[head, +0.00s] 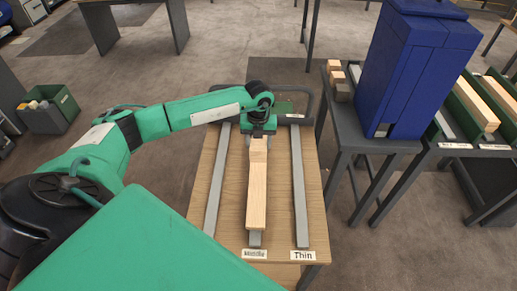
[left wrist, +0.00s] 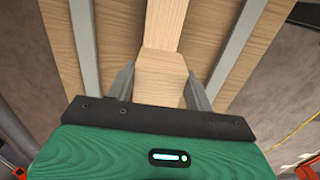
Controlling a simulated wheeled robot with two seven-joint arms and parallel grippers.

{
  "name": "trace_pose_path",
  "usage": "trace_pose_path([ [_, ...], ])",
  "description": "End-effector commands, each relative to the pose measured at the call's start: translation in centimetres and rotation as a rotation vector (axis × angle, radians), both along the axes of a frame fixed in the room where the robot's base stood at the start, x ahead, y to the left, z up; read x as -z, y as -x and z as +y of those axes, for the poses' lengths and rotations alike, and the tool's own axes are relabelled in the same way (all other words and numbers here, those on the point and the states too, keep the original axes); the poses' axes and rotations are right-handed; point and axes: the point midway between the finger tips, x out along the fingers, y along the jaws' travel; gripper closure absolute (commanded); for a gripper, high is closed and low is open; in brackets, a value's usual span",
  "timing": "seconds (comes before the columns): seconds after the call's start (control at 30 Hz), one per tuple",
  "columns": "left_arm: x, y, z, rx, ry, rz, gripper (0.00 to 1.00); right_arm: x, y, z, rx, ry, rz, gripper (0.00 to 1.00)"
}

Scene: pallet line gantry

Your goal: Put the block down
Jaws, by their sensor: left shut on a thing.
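My left gripper (head: 260,132) is over the far end of the wooden table (head: 231,205). It is shut on a pale wooden block (head: 258,150). In the left wrist view the block (left wrist: 160,78) sits between the two grey fingers (left wrist: 158,90). A long pale wooden piece (head: 257,198) runs from the block towards the near edge, along the middle grey strip (head: 255,240). I cannot tell whether the block and the long piece are joined, or whether the block touches what is beneath. My right gripper is not in view.
Grey strips lie left (head: 217,180) and right (head: 298,185) of the wood. A label reading "Thin" (head: 303,255) and another label (head: 254,254) are at the near edge. A blue cabinet-like object (head: 415,65) stands on a grey table to the right, beside small wooden blocks (head: 337,77).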

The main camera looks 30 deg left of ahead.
Motion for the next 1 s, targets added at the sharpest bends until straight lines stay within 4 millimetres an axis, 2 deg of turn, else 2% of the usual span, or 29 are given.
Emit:
trace_pose_path([
  [0.17, 1.1, 0.0, 0.0, 0.000, -0.001, 0.001, 0.72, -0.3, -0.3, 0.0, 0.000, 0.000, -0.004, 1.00],
  [0.43, 4.7, 0.0, 0.0, 0.000, 0.000, 0.000, 0.72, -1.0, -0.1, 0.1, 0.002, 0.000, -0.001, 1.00],
  [0.8, 5.3, 0.0, 0.0, 0.001, -0.001, -0.001, 0.72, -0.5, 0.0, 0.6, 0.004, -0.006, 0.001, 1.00],
  [0.83, 5.2, 0.0, 0.0, 0.001, -0.001, -0.001, 0.44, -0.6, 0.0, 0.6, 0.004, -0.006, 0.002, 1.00],
  [0.93, 5.2, 0.0, 0.0, 0.001, -0.001, -0.001, 0.26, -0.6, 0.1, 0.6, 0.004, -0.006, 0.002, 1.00],
  [1.0, 5.2, 0.0, 0.0, 0.001, -0.001, -0.001, 0.26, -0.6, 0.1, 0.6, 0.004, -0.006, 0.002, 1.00],
])
